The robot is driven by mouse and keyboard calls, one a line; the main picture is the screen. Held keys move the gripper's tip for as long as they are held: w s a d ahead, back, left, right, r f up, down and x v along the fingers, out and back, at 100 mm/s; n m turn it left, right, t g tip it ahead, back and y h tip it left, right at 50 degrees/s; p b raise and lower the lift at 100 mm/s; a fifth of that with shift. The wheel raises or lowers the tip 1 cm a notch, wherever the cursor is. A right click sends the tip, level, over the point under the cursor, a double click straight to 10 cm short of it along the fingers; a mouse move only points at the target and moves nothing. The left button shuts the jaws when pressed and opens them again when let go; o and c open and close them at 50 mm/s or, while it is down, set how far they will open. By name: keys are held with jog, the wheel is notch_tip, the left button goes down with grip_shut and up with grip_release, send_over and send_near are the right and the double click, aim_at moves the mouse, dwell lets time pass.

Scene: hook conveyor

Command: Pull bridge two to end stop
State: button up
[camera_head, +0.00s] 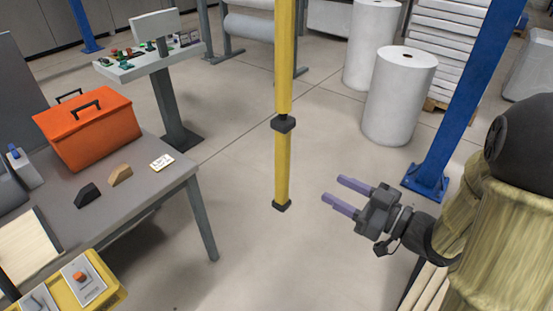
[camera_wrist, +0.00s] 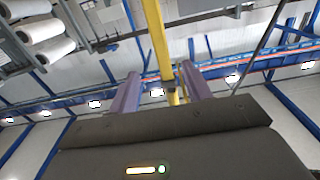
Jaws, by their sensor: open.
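A yellow pole (camera_head: 284,60) with a black collar (camera_head: 284,124) and a black end cap (camera_head: 282,205) hangs down in the middle of the head view. My gripper (camera_head: 332,189) is open and empty, to the right of the pole's lower end, its purple fingers pointing left toward it. In the wrist view the pole (camera_wrist: 157,35) shows beyond and between the open fingers (camera_wrist: 158,80), apart from them. The top of the pole is out of the head view. Which overhead part is bridge two, and where its end stop is, I cannot tell.
A grey table (camera_head: 145,205) with an orange toolbox (camera_head: 88,130) stands left. A control console (camera_head: 150,62) is behind it. A blue post (camera_head: 455,110) and white rolls (camera_head: 398,95) stand right and back. The floor around the pole is clear. Blue overhead beams (camera_wrist: 285,108) cross the wrist view.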

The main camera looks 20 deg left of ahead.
jog(key=p, duration=0.7)
send_near(276, 158)
jog(key=x, duration=0.3)
jog(key=w+f+x, duration=0.1)
jog(key=x, duration=0.6)
jog(key=shift+w+d+f, duration=0.15)
jog(key=shift+w, duration=0.05)
jog(key=shift+w+a+f, duration=0.1)
jog(key=shift+w+a, duration=0.1)
jog(key=shift+a, duration=0.25)
jog(key=shift+c, duration=0.2)
grip_shut()
